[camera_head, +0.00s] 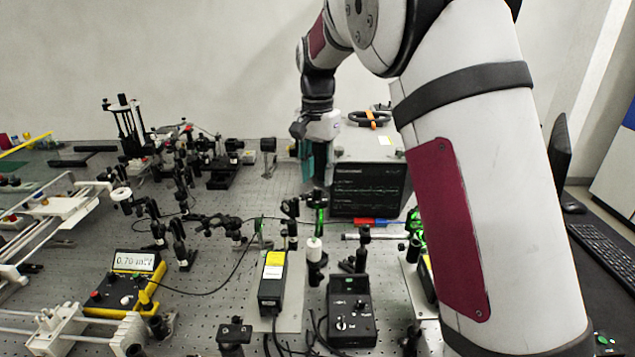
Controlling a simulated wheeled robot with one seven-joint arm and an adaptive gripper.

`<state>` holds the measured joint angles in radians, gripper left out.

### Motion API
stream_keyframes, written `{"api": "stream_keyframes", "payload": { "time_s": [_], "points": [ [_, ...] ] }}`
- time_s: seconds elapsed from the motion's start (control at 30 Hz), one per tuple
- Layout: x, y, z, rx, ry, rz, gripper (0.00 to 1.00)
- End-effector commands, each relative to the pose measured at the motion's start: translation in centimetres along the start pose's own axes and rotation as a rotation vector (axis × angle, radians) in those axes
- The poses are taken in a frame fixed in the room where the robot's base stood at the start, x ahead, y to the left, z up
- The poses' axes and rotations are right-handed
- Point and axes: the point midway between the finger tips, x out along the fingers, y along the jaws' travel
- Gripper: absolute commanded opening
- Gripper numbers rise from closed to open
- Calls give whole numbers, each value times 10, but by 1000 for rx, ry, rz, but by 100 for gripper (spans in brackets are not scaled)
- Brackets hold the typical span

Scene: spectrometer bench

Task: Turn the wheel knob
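My gripper (314,165) points down over the back middle of the bench, just left of the oscilloscope-like box. It is small in the picture, and I cannot tell whether its fingers are open or shut. I cannot tell for sure which part is the wheel knob. A black control box (352,316) with small knobs on its top stands at the front middle, well in front of my gripper. A round white-topped wheel (121,194) stands among the optics at left. A white cylindrical knob (314,244) sits on a post below my gripper in the picture.
The perforated bench (225,290) is crowded with posts and mounts. A yellow meter (124,292) stands at left. A boxy screen unit (368,190) stands right of my gripper. A black, yellow-labelled module (272,280) and cables lie in front. My arm hides much of the right side.

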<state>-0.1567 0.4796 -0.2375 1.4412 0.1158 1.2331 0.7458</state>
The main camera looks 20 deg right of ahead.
Motion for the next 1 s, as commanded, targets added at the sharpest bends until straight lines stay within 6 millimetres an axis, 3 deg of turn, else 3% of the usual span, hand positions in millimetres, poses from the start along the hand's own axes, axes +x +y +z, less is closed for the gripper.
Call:
{"api": "stream_keyframes", "payload": {
  "time_s": [0.2,0.43,1.0],
  "points": [
    [-47,0,-1,1,3,-3,36],
    [-78,0,0,0,2,-1,36],
    [-90,3,2,-5,2,-4,36]
  ]
}}
